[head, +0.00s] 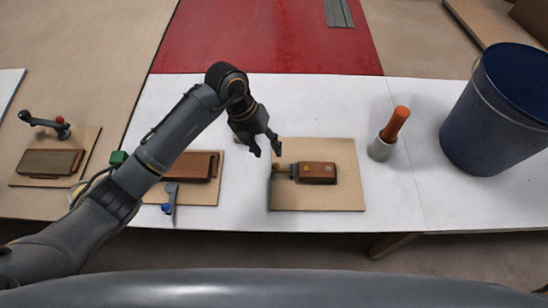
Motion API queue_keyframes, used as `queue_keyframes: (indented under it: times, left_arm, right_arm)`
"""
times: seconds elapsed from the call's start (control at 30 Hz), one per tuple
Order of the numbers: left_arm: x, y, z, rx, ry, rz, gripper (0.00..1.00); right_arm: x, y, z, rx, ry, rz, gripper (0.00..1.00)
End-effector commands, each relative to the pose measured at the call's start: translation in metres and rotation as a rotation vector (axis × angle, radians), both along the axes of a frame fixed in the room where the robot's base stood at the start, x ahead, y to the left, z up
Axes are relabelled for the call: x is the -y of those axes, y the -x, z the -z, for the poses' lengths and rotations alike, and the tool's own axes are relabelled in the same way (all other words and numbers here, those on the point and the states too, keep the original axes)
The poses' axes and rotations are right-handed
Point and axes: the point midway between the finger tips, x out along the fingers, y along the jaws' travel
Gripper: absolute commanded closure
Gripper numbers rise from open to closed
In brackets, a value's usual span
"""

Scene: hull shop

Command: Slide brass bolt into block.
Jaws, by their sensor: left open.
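A reddish-brown block (317,174) lies on a light wooden board (330,198) in the middle of the white table, with small brass spots on its top. What looks like the brass bolt (284,170) sticks out at the block's left side, with a small end piece at its left. How deep it sits in the block is too small to tell. My left gripper (267,151) is open and empty, its fingertips pointing down just above and left of the bolt in the picture. Contact with the bolt does not show. My right gripper is out of view.
A grey cup with an orange handle (396,122) and a large blue bucket (497,110) stand on the right. Left of the board, another board carries a brown block (200,166) and a blue-tipped lever (169,200), partly behind my arm.

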Motion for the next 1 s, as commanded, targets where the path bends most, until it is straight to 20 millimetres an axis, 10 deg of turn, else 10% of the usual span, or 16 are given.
queue_keyframes:
  times: [0.3,0.73,1.0]
  left_arm:
    - [0.018,0.004,0.050,-0.002,0.002,0.002,0.58]
    - [0.021,0.004,0.062,0.000,0.001,0.002,0.58]
    - [0.021,0.004,0.062,0.000,0.001,0.002,1.00]
  right_arm:
    - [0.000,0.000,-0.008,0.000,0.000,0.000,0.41]
    - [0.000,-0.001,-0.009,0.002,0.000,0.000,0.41]
    - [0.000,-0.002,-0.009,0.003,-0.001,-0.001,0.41]
